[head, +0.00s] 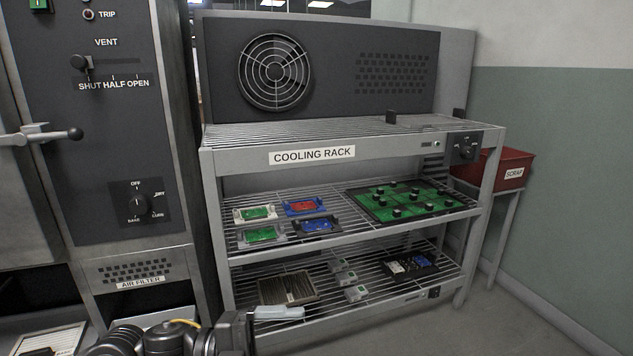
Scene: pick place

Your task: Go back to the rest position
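My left arm comes in at the bottom left, and its gripper (280,313) points right, in front of the lower part of the cooling rack (312,154). Its pale fingers show as one narrow shape from the side, so I cannot tell whether they are apart. No object shows in them. My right gripper is out of view.
The rack's middle shelf holds small trays with green, red and blue boards (305,207) and a large green board (412,200). The bottom shelf holds a brown tray (288,288), small packs and a dark tray (408,265). An oven-like cabinet (100,120) stands left. A red scrap bin (507,168) stands right.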

